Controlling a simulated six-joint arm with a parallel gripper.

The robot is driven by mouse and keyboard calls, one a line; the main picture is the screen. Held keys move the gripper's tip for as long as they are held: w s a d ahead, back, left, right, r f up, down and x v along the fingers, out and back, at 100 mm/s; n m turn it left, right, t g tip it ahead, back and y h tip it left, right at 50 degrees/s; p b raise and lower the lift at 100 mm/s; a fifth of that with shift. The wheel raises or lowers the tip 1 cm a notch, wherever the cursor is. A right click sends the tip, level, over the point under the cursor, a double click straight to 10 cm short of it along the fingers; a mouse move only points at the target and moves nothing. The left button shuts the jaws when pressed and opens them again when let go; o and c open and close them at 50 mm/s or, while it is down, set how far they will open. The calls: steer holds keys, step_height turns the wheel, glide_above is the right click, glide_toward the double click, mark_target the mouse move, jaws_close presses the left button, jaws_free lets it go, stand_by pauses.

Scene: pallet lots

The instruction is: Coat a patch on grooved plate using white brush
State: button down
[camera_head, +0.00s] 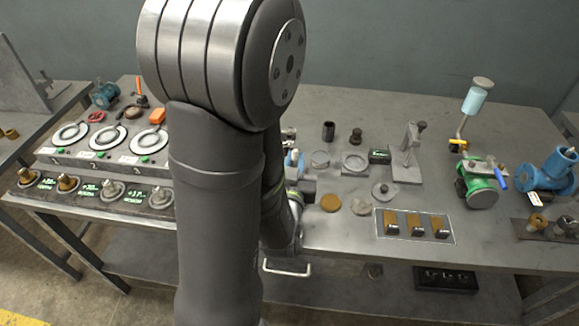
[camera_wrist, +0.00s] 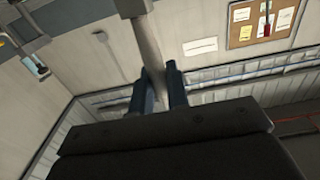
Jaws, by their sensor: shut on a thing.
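In the wrist view my gripper (camera_wrist: 158,74) is shut on a pale, slender handle, which I take to be the white brush (camera_wrist: 147,42). The handle runs up between the two dark blue fingers to a wider grey part at the top edge, where it is cut off. In the head view my arm fills the middle, and neither my gripper nor the brush shows clearly. I cannot pick out the grooved plate with certainty; it may be hidden behind my arm. Several flat round discs (camera_head: 331,203) lie on the bench right of my arm.
A white-edged tray (camera_head: 407,239) with brown-and-black blocks lies at the bench front. A metal stand (camera_head: 407,155), a green valve (camera_head: 481,184) and a blue valve (camera_head: 549,172) stand to the right. A panel of round dials (camera_head: 105,142) lies left.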

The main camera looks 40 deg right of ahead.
mark_target(294, 151)
steer(key=shift+r, duration=2.95)
steer(key=w+a+r+n+t+y, duration=0.1)
steer(key=w+a+n+t+y, duration=0.15)
steer(key=w+a, duration=0.5)
steer(key=w+a+r+n+t+y, duration=0.1)
steer(key=w+a+n+y, duration=0.3)
steer(key=w, duration=0.6)
steer(key=w+a+r+n+t+y, duration=0.1)
steer(key=w+a+y, duration=0.2)
steer(key=a, duration=0.8)
steer(key=w+a+r+n+y, duration=0.1)
steer(key=w+a+y, duration=0.2)
steer(key=w+a, duration=0.4)
steer(key=a, duration=0.5)
steer(key=shift+w+r+t, duration=0.3)
steer(key=shift+t, duration=0.05)
steer(key=shift+n, duration=0.25)
